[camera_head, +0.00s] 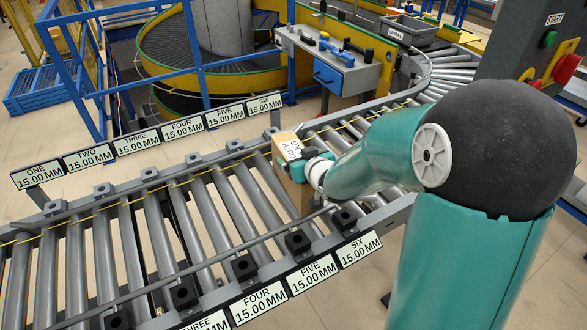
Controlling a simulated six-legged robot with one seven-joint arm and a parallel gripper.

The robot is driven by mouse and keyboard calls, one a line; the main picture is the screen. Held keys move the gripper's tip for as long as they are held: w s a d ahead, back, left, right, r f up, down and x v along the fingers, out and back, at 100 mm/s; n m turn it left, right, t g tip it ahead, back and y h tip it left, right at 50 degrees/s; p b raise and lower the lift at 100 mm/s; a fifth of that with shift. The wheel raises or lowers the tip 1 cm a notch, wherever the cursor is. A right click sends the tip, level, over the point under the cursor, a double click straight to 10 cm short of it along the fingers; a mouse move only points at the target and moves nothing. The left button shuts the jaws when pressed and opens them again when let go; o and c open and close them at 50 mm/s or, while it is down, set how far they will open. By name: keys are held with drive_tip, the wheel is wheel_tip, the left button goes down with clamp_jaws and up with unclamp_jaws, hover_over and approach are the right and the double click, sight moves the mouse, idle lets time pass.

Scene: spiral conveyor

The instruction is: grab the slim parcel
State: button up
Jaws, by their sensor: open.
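The slim parcel (285,139) is a small tan cardboard box with a white label bearing dark writing. It stands upright on the roller conveyor (236,205), near the yellow line at its far side. My gripper (303,160) is at the parcel's right side, at the end of my teal arm. It is open, and its fingers are small and partly hidden by the wrist. I cannot tell whether they touch the parcel or sit around it. The parcel's lower right part is hidden behind the gripper.
Numbered signs stand along both conveyor edges, including a far SIX sign (264,103) and a near SIX sign (360,248). A blue rail fence (135,81) and a spiral conveyor (165,48) are at the back left. The rollers left of the parcel are clear.

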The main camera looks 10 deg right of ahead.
drive_tip(key=shift+w+a+f, duration=0.1)
drive_tip(key=shift+w, duration=0.1)
drive_tip(key=shift+s, duration=0.1)
drive_tip(key=shift+c, duration=0.2)
drive_tip(key=c, duration=1.5)
clamp_jaws()
drive_tip(key=shift+r, duration=0.2)
